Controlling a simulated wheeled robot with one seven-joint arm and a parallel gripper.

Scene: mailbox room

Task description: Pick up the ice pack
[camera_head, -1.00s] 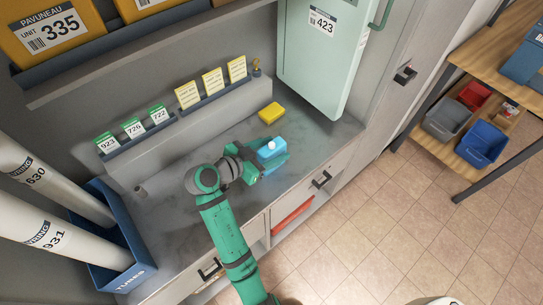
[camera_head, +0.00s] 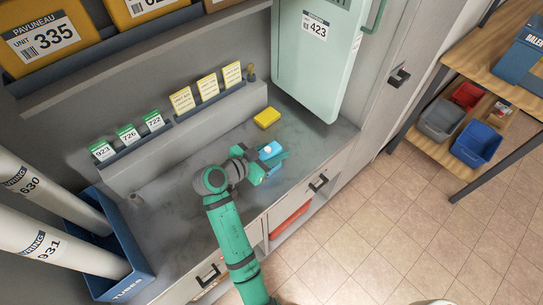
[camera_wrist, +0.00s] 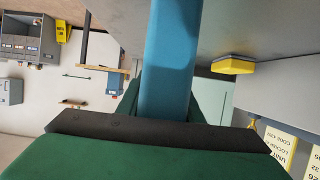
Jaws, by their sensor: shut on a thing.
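The ice pack, a light blue block with a white spot on top (camera_head: 270,150), is at my gripper on the grey counter (camera_head: 318,140). My gripper (camera_head: 268,163) is shut on it. In the wrist view the ice pack (camera_wrist: 178,60) is a blue slab running up from between my green fingers. My fingers cover its lower part. I cannot tell whether its underside touches the counter.
A yellow block (camera_head: 267,117) lies just behind the ice pack. A pale green door labelled 423 (camera_head: 318,60) hangs behind and to the right. A blue tube bin (camera_head: 125,270) stands at the left. The counter's front edge is close.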

